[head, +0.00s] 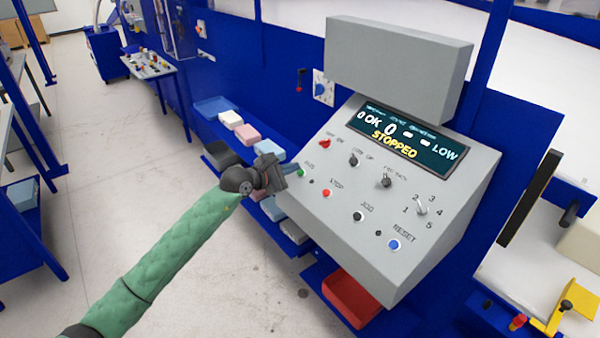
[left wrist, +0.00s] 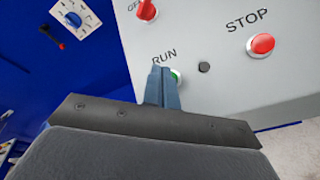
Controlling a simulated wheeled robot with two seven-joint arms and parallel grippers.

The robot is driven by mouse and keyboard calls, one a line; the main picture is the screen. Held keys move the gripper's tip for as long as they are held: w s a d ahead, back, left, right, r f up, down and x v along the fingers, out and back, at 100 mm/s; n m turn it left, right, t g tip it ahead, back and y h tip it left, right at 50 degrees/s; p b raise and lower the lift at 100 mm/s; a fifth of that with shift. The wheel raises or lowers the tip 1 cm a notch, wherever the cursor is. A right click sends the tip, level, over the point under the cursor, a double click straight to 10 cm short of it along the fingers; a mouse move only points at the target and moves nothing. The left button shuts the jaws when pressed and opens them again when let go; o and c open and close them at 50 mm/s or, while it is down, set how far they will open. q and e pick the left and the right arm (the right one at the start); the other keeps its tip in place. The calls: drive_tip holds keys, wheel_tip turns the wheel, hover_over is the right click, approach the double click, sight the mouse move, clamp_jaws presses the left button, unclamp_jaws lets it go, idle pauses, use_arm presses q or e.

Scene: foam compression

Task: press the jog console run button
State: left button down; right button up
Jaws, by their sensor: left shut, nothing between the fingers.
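The grey jog console (head: 335,215) has a sloped panel, and its display (head: 408,140) reads STOPPED. The green run button (head: 300,173) is at the panel's left edge. In the left wrist view the run button (left wrist: 176,76) is below the RUN label, partly hidden behind my fingers. My left gripper (head: 290,168) is shut and empty, beside the run button at the console's left side. In the left wrist view its fingertips (left wrist: 160,70) overlap the button's left side. I cannot tell whether they touch it. My right gripper is not in view.
The red stop button (head: 326,193) is close to the right of the run button. A black jog button (head: 359,216), a blue reset button (head: 394,244) and a red knob (head: 325,143) are also on the panel. A red bin (head: 350,297) is below the console.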

use_arm(q)
drive_tip(key=shift+w+d+f+b, duration=0.1)
drive_tip(key=shift+d+f+b, duration=0.1)
drive_tip(key=shift+f+b, duration=0.3)
drive_tip(key=shift+r, duration=0.15)
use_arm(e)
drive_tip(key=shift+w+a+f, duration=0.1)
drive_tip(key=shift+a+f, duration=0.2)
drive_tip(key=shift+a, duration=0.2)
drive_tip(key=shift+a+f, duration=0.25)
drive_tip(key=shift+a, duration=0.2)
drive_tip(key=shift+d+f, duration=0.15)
